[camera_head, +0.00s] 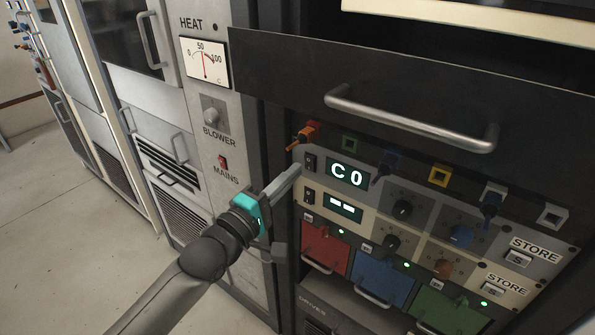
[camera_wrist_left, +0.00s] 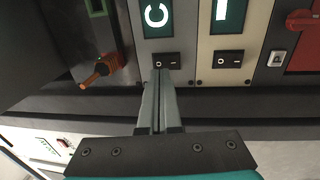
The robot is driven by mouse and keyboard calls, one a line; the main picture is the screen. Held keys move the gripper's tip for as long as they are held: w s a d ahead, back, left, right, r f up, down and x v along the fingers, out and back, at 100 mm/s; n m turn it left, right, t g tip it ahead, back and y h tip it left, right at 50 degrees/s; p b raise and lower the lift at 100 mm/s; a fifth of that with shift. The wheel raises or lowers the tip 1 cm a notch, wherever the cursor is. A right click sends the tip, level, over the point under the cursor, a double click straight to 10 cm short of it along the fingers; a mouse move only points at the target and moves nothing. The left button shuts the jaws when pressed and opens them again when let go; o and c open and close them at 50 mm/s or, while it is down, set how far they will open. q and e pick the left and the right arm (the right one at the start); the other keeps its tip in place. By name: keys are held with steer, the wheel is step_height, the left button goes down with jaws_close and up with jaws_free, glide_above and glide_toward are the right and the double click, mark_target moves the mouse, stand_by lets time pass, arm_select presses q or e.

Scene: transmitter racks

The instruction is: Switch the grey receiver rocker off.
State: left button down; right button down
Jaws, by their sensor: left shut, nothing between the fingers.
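The grey receiver strip (camera_head: 375,181) carries a lit display (camera_head: 347,174) reading "C 0". Its small black rocker (camera_head: 310,162) sits left of the display. In the left wrist view the same rocker (camera_wrist_left: 167,60) shows a round mark on its left half and a bar mark on its right. My left gripper (camera_head: 297,168) is shut and empty, its fingertips just left of the grey rocker. In the left wrist view the fingertips (camera_wrist_left: 158,74) end at the rocker's near edge, below the round-marked half. I cannot tell whether they touch. My right gripper is not in view.
A cream strip below has its own rocker (camera_head: 309,196) and a display (camera_head: 342,207) with dashes. An orange plug (camera_head: 304,136) sticks out just above the grey rocker. A dark drawer with a metal handle (camera_head: 410,120) overhangs above. The blower panel (camera_head: 215,120) stands left.

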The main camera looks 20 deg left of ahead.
mark_target(309, 163)
arm_select(q)
steer(key=shift+x, duration=1.15)
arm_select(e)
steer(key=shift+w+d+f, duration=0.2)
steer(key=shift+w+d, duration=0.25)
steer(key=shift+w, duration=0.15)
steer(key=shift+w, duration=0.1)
